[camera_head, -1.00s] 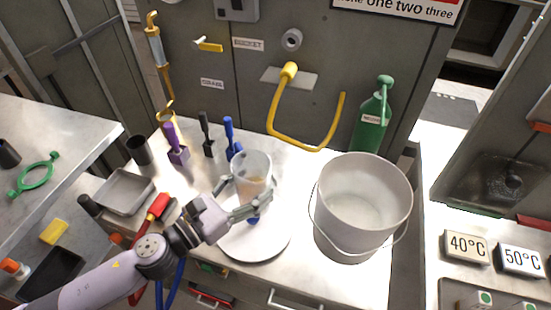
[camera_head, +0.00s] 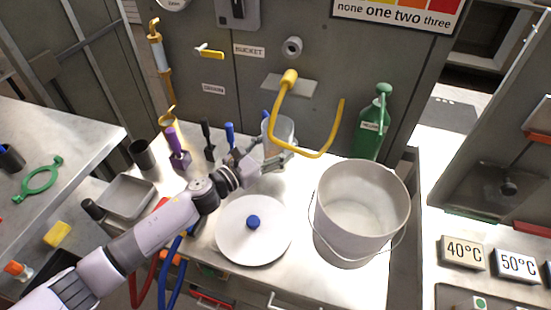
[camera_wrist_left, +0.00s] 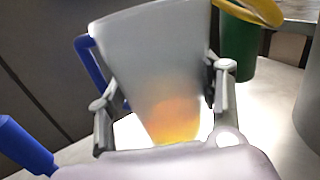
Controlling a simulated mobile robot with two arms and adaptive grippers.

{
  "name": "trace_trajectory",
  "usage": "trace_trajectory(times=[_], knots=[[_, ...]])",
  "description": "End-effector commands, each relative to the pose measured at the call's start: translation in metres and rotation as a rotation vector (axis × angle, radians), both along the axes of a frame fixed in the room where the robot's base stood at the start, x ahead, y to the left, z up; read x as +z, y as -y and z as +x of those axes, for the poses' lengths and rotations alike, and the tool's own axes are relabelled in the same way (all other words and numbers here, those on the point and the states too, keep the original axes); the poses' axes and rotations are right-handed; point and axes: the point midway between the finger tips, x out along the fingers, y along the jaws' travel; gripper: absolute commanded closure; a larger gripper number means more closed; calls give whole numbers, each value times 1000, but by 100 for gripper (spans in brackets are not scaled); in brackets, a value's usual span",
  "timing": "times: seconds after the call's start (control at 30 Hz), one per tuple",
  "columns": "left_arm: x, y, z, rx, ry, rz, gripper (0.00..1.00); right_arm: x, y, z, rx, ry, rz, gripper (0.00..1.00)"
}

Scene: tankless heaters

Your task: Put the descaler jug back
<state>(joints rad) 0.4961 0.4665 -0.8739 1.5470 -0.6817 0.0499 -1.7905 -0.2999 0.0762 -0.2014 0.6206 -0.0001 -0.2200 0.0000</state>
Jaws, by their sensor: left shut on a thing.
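My left gripper (camera_head: 271,160) is shut around a translucent, pale jug (camera_head: 279,130) near the back of the steel worktop. In the left wrist view the jug (camera_wrist_left: 150,55) is upright or slightly tilted between the two fingers, with a blue handle (camera_wrist_left: 88,60) on its left side. Orange-yellow liquid shows in its lower part. I cannot tell if its base touches the worktop. A green jug (camera_head: 370,135) with a small label stands at the back right, beyond the yellow hose. My right gripper is not in view.
A yellow hose (camera_head: 275,115) hangs from the wall pipe close to the held jug. A large grey bucket (camera_head: 335,240) stands to the right. A white round lid (camera_head: 235,245) with a blue knob lies in front. Purple (camera_head: 178,158), black and blue-handled tools stand to the left.

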Motion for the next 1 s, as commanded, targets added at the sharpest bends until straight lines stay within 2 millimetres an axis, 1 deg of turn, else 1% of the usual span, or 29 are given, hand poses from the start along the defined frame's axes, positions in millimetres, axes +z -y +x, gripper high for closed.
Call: trace_trajectory(times=[0.27, 0.47, 0.6, 0.83, 0.97, 1.0], knots=[[-18, 0, 0, 1, 1, -4, 84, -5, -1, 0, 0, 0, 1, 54], [-47, 0, 0, 2, 0, -4, 84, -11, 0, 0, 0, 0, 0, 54], [-51, 1, 4, 1, 4, -5, 84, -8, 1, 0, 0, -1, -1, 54], [-52, 1, 4, 0, 5, -2, 84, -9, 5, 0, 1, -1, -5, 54], [-56, 1, 4, 0, 4, -3, 84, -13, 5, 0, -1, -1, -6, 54], [-56, 1, 4, 1, 2, -1, 38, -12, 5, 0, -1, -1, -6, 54]])
